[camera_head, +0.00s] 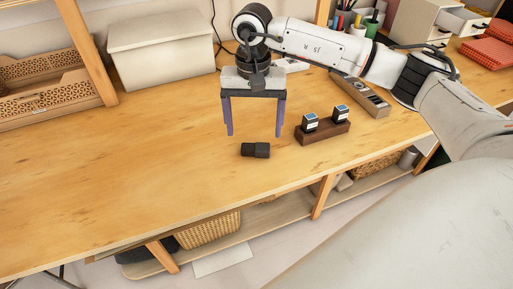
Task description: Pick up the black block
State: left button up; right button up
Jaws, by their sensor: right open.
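A small black block (255,150) lies on the wooden table, near the middle of the head view. My right gripper (254,134) is above and slightly behind it, pointing down. Its two purple fingers are spread wide apart with nothing between them, and the block appears just below their tips. The exact height of the fingertips over the table is hard to tell. My left gripper does not show.
A brown wooden stand (323,133) with two dark stamp-like items is just right of the block. A grey organizer (361,96) lies behind the stand. The table's left and front are clear.

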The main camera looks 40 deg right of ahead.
aim_at(255, 146)
jog(key=shift+d+f+p, duration=0.2)
jog(key=shift+f+p, duration=0.2)
jog(key=shift+f, duration=2.6)
jog(key=c, duration=1.3)
